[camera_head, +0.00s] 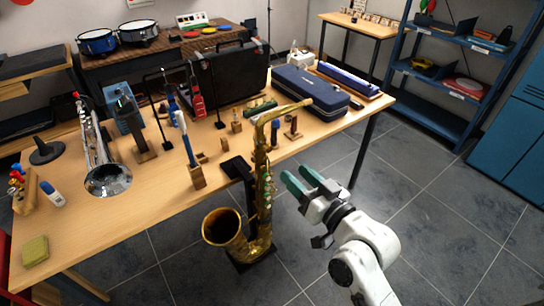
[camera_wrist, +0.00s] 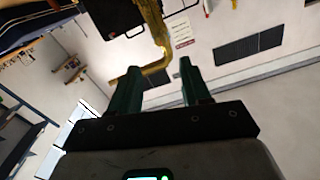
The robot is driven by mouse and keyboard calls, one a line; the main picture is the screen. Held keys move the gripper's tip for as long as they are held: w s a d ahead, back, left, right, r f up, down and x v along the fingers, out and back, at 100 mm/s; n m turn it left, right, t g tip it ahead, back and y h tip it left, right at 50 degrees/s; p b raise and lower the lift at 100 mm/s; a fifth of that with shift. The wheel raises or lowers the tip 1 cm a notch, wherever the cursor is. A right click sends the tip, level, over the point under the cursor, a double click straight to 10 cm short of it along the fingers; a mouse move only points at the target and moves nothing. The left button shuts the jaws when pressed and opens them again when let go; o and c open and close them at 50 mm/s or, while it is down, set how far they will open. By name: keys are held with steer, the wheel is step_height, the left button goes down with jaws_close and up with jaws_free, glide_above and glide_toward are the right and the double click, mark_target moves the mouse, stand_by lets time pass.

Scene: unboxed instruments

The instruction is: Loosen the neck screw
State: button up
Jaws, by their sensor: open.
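A gold saxophone (camera_head: 262,190) stands upright on a dark floor stand in front of the table, its bell (camera_head: 223,229) toward the left. The neck screw is too small to make out. My gripper (camera_head: 299,178) is open and empty, with green fingers, right of the saxophone's upper body and below neck height. In the wrist view my gripper (camera_wrist: 159,68) points toward the neck; I cannot tell the gap in depth.
The wooden table (camera_head: 150,215) holds a trumpet-like silver horn (camera_head: 108,178), a blue case (camera_head: 310,89), an open black case (camera_head: 230,78) and several small stands. A blue shelf (camera_head: 430,113) stands at the right.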

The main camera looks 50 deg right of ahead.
mark_target(270, 150)
steer(key=p+x, duration=0.2)
steer(key=x, duration=0.8)
jaws_close()
